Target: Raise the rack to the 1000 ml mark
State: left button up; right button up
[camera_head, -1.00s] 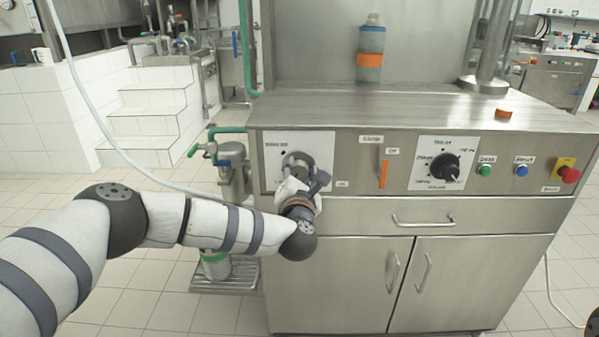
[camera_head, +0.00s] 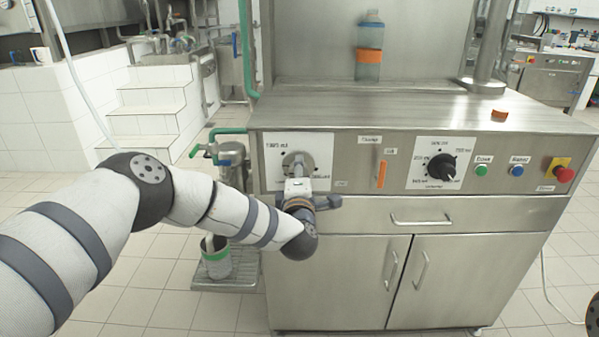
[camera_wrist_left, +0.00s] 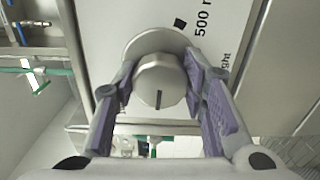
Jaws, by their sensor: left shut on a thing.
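A round metal knob (camera_head: 297,161) sits on a white dial plate (camera_head: 324,150) at the left of the steel machine's front. A label at the plate's upper left seems to read 1000 ml. My left gripper (camera_head: 298,180) is at this knob. In the left wrist view, its purple-padded fingers (camera_wrist_left: 161,92) are on both sides of the knob (camera_wrist_left: 158,80), shut on it. A dark line on the knob's face points down in that view, away from the 500 mark (camera_wrist_left: 180,23). I cannot make out the rack. My right gripper is not in view.
An orange lever (camera_head: 382,174) and a second, black knob (camera_head: 441,167) are to the right. Green (camera_head: 481,170), blue (camera_head: 520,171) and red (camera_head: 565,174) buttons follow.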

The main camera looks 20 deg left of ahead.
pick_arm(q)
jog(key=m, duration=0.6)
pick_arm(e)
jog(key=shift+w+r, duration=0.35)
pick_arm(q)
jog(key=shift+m, duration=0.4)
jog(key=o, duration=1.2)
jog(key=shift+c, duration=0.2)
jog(key=shift+f, duration=0.1)
